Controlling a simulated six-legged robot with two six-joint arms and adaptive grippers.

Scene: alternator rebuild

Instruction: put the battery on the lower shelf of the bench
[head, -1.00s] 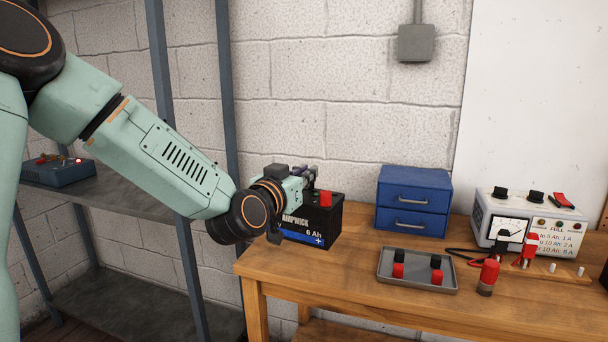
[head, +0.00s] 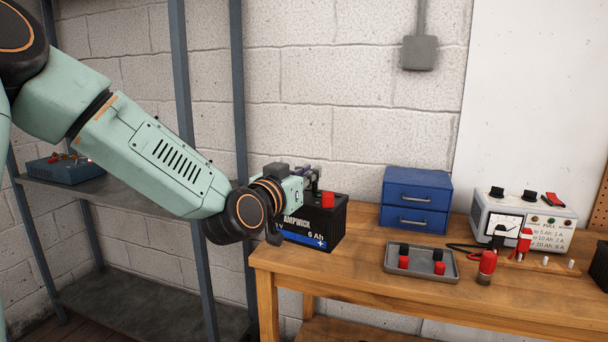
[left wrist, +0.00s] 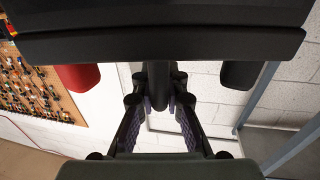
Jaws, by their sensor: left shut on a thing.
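The battery (head: 325,226) is a black block with a blue label band and a red terminal cap. It is upright at the left end of the wooden bench top (head: 420,292); I cannot tell whether it touches the wood. My left gripper (head: 312,178) is at its top, shut on the battery's handle. The left wrist view shows the fingers (left wrist: 160,105) around a dark bar, with a red cap (left wrist: 78,77) at one side and a dark cap at the other. Part of the bench's lower shelf (head: 345,331) shows under the top. My right gripper is out of view.
A blue drawer box (head: 416,200), a grey tray (head: 447,272) with capped parts, a red-topped cylinder (head: 486,266) and a charger (head: 520,222) stand on the bench. A metal rack (head: 130,204) stands left of the bench, holding a blue device (head: 66,169).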

